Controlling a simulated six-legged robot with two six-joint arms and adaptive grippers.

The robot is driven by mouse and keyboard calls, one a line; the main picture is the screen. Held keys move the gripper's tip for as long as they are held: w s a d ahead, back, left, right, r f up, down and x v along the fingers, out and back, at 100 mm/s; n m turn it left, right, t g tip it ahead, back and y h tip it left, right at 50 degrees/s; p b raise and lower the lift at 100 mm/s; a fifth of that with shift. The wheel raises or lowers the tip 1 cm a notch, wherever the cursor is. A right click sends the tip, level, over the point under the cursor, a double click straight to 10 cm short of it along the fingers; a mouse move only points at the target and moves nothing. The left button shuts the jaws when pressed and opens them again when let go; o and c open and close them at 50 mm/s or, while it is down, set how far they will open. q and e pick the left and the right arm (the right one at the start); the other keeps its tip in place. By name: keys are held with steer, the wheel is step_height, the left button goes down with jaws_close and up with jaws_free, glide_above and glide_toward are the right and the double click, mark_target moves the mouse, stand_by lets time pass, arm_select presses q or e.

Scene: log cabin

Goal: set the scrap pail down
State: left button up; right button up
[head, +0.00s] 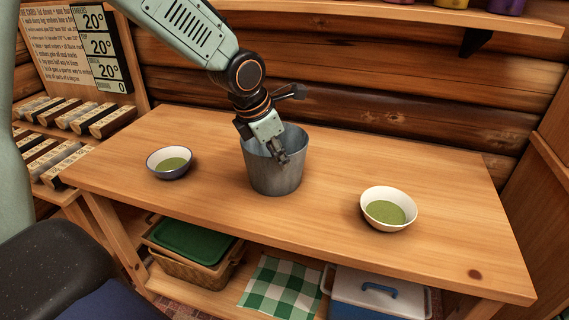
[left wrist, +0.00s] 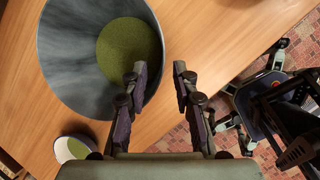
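The scrap pail (head: 272,172) is a grey metal bucket standing upright on the wooden table (head: 330,165). In the left wrist view the pail (left wrist: 62,60) shows from above, with green stuff (left wrist: 128,47) at its bottom. My left gripper (head: 281,154) is at the near rim of the pail. In the left wrist view its fingers (left wrist: 160,75) are apart, one over the pail's inside and one outside, with the rim between them. A gap shows beside the rim; contact cannot be told.
A dark-rimmed bowl (head: 169,163) of green stuff stands left of the pail, a white bowl (head: 388,209) of green stuff to the right. Bare tabletop lies between them. A shelf (head: 400,12) hangs above.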

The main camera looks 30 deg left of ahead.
arm_select(q)
steer(key=v, duration=0.4)
steer(key=shift+s+r, duration=0.1)
steer(key=shift+r, duration=0.15)
